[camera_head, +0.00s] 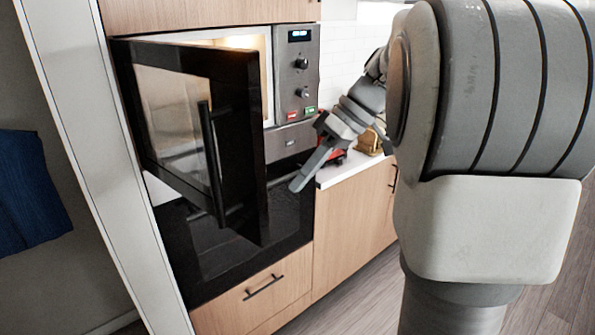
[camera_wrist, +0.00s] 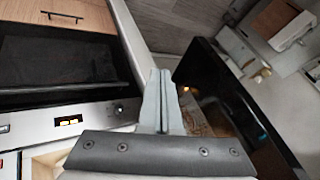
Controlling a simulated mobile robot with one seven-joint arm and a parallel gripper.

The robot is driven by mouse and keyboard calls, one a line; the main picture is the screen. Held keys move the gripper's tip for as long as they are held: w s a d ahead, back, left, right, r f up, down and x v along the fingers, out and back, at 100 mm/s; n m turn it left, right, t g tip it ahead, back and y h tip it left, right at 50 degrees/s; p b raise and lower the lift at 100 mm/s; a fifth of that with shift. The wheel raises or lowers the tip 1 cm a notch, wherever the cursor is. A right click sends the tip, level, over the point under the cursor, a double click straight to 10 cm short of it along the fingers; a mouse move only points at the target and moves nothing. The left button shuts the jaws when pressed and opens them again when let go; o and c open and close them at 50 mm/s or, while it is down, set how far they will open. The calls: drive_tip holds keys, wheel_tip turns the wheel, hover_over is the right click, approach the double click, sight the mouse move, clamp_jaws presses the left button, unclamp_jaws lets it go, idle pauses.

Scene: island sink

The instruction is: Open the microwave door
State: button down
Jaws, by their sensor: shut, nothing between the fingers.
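The microwave (camera_head: 295,75) is built into the cabinet, with its control panel at the right. Its black door (camera_head: 190,130) stands partly open, swung out on its left side, and the lit inside shows behind it. The door's black bar handle (camera_head: 212,160) is on the outer face. My gripper (camera_head: 297,187) is shut and empty, to the right of the door's free edge and apart from the handle. In the wrist view, my gripper (camera_wrist: 161,75) points down past the door (camera_wrist: 225,95), whose dark panel is at the right. The handle cannot be made out there.
A black oven (camera_head: 290,205) is below the microwave, with a wooden drawer (camera_head: 265,285) under it. A white counter (camera_head: 350,165) with a red item and a toaster-like thing is at the right. The floor in front is clear.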

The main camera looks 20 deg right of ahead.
drive_tip(key=a+f, duration=0.1)
drive_tip(key=a, duration=0.1)
drive_tip(key=s+a+f, duration=0.1)
drive_tip(key=a+f, duration=0.1)
drive_tip(key=a, duration=0.1)
drive_tip(key=a+f, duration=0.2)
drive_tip(key=shift+s+a+f, duration=0.1)
drive_tip(key=shift+s+a, duration=0.05)
drive_tip(key=shift+a, duration=0.05)
drive_tip(key=shift+a, duration=0.1)
